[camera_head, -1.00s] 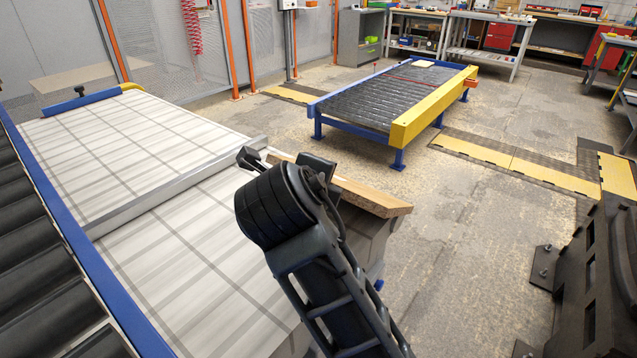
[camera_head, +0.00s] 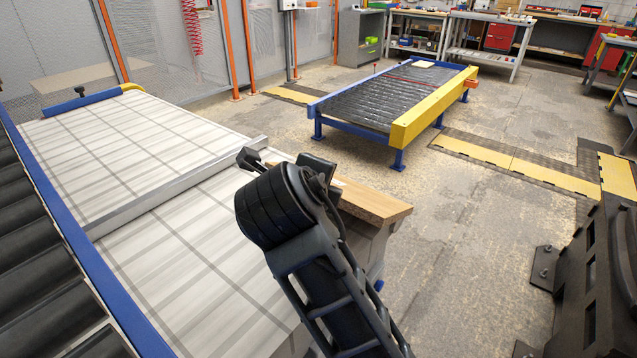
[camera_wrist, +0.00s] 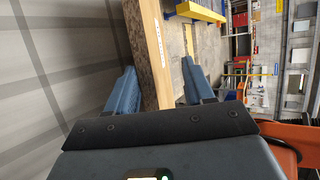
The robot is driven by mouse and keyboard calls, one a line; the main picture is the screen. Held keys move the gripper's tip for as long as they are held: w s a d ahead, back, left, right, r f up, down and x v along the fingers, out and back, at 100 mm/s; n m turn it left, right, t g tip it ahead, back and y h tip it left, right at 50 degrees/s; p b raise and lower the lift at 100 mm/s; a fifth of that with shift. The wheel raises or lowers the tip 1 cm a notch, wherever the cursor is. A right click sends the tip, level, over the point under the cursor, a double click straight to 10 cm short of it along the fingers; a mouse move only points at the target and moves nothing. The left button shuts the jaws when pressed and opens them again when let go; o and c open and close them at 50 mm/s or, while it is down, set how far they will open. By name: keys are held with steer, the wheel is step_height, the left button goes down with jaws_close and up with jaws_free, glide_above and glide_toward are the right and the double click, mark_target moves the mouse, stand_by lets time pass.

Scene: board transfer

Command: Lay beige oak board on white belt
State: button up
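The beige oak board (camera_head: 372,203) shows at the right edge of the white belt (camera_head: 170,230), partly hidden behind my arm. Its pale top face and front edge are visible. In the wrist view the board (camera_wrist: 154,45) runs up between my fingers, with its brown edge and a white label showing. My gripper (camera_wrist: 160,78) is open around the board. A narrow gap shows on the right finger's side; the left finger is close to the board, and I cannot tell whether it touches. The belt (camera_wrist: 55,60) lies left of the board in the wrist view.
A metal bar (camera_head: 180,188) crosses the belt. A blue rail (camera_head: 75,235) and dark rollers (camera_head: 40,270) run along its left. A roller table with a yellow side (camera_head: 432,107) stands beyond on open floor. Dark machinery (camera_head: 590,270) stands at the right.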

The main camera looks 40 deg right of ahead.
steer(key=shift+r, duration=0.15)
steer(key=shift+r+g+y+p, duration=0.25)
steer(key=shift+g+y+p, duration=0.25)
steer(key=shift+p, duration=0.65)
steer(key=g+y+p, duration=0.1)
steer(key=y+p, duration=0.1)
steer(key=g+y+p, duration=0.1)
steer(key=p, duration=0.2)
steer(key=shift+s+a+r+g+y, duration=0.1)
steer(key=shift+s+a+g+y, duration=0.1)
steer(key=shift+g+y, duration=0.15)
steer(key=shift+s+a+r+p, duration=0.35)
steer(key=shift+s+a, duration=0.1)
steer(key=shift+a, duration=0.2)
steer(key=shift+s+a+r+p, duration=0.2)
steer(key=shift+s+a+p, duration=0.2)
steer(key=shift+a, duration=0.2)
steer(key=o, duration=0.6)
steer(key=shift+c, duration=0.2)
